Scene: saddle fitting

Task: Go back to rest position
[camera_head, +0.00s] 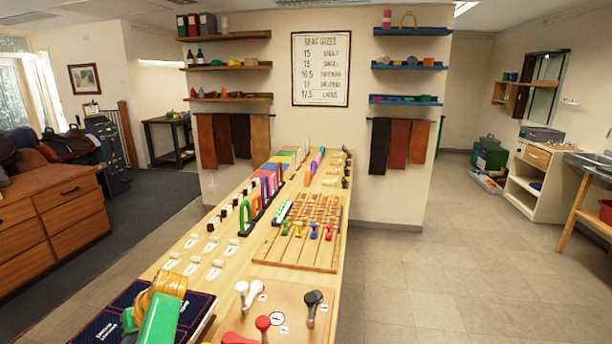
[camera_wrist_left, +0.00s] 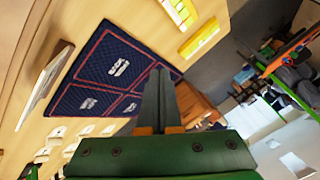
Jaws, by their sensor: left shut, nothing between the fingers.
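My left gripper (camera_wrist_left: 160,75) is shut and empty in the left wrist view, its two dark fingers pressed together. Below them are the orange finger mounts and the green gripper body. Behind the fingers lies a dark blue quilted mat (camera_wrist_left: 95,62) with red borders and pale labels. In the head view, the green and orange of my left arm's end is at the bottom left, in front of the same mat (camera_head: 92,331). The fingertips are hard to make out there. My right gripper is in neither view.
A long wooden table (camera_head: 190,248) runs away from me, carrying pegs, racks and a slatted board (camera_head: 300,255). A lever board (camera_head: 285,300) is at its near right. A wooden drawer cabinet (camera_head: 50,225) stands left.

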